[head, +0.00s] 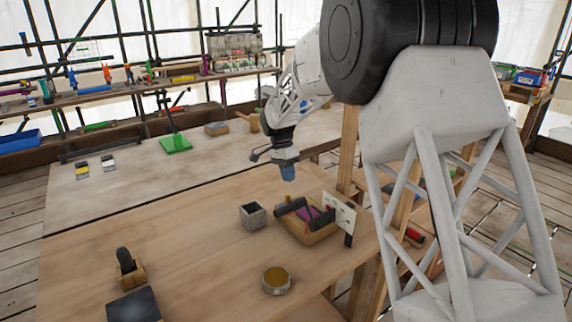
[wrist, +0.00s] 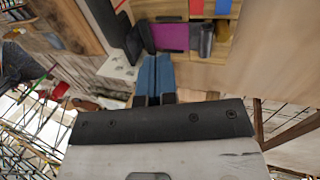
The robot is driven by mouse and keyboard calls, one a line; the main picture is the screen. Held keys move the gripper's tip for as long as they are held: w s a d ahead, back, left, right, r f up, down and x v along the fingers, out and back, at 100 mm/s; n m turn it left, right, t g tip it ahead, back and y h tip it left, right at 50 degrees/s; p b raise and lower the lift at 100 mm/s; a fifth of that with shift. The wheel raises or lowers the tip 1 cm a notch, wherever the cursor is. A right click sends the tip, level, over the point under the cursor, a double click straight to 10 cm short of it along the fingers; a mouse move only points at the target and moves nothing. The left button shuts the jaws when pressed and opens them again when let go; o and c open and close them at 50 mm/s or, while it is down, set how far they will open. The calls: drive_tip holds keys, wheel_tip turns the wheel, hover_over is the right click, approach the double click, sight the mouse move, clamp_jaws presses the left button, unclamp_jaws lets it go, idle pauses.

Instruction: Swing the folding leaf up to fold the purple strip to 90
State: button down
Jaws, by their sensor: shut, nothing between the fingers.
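The folding device (head: 309,234) is a wooden base with dark bars, standing near the right edge of the wooden bench. The purple strip (head: 307,214) lies on it between dark parts and looks flat. It also shows in the wrist view (wrist: 172,37), with a dark bar on its left and a dark grey piece on its right. I cannot tell for certain which dark part is the folding leaf. My gripper (head: 288,174), with blue fingers, hangs above and behind the device. The fingers (wrist: 158,72) are shut and empty, apart from the strip.
A white card (head: 339,214) stands at the device's right. A grey open box (head: 252,215) is to its left, and a round tin (head: 276,281) is in front. A wooden block with a dark handle (head: 129,268) stands front left. The bench's left middle is clear.

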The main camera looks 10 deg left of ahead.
drive_tip(key=s+d+f, duration=0.3)
drive_tip(key=shift+s+d+f, duration=0.25)
drive_tip(key=shift+s+d, duration=0.05)
idle(0.4)
drive_tip(key=shift+s+d, duration=0.1)
drive_tip(key=shift+s+d, duration=0.5)
drive_tip(key=shift+f, duration=0.1)
